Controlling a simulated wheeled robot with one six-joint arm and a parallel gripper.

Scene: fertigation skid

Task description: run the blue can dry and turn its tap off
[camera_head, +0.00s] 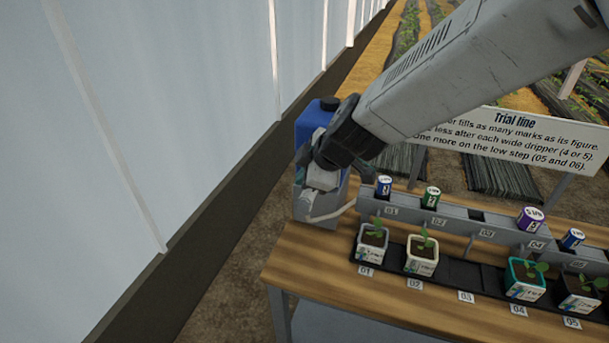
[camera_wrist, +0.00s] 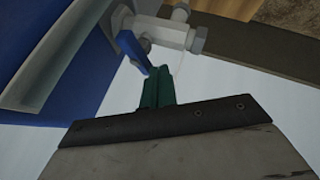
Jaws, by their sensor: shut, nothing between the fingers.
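The blue can (camera_head: 312,118) stands at the left end of the wooden bench, with a black cap on top. My arm hides much of its front in the head view. In the wrist view the can's blue side (camera_wrist: 60,60) fills the left. Its pale tap (camera_wrist: 168,30) is at the top, with a blue lever (camera_wrist: 132,48) slanting down toward my fingers. My gripper (camera_wrist: 158,84) is shut and empty, its green fingertips right at the lever's lower end. I cannot tell whether they touch it. The liquid level in the can is not visible.
A pale hose (camera_head: 332,214) runs from the can toward a grey rail (camera_head: 455,228) holding several small labelled cans. Potted seedlings stand in a black tray (camera_head: 455,272) along numbered places. A sign (camera_head: 510,140) stands behind. A pale wall (camera_head: 150,130) is at left.

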